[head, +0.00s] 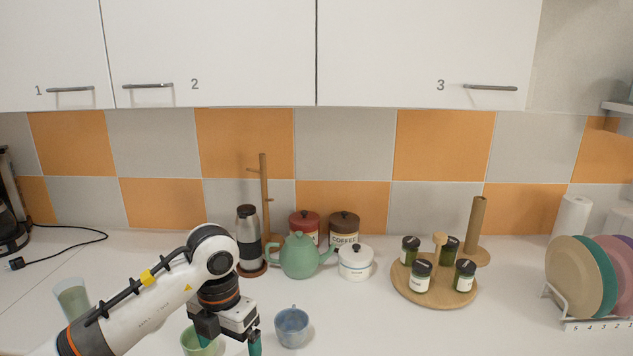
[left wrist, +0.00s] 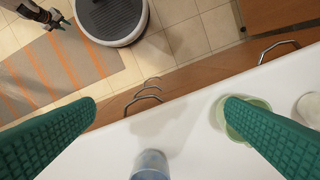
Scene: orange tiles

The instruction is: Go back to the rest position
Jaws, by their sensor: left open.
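My left gripper (head: 230,349) hangs low over the front of the white counter, fingers pointing down. In the left wrist view its two green fingers (left wrist: 160,102) are wide apart with nothing between their tips. A pale green cup (head: 199,342) stands by the gripper; in the left wrist view it is partly hidden behind the right-hand finger (left wrist: 222,112). A blue mug (head: 292,326) stands right of the gripper, apart from it. A dark gripper, apparently my right one (left wrist: 42,14), shows over the floor at the wrist view's top left; its jaw state is unclear.
A green teapot (head: 299,257), steel grinder (head: 248,240), canisters (head: 355,262) and a wooden tray (head: 433,294) of jars stand behind. A pale green glass (head: 72,298) is left of my arm. A plate rack (head: 562,316) is far right. Cabinets (head: 400,55) hang above.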

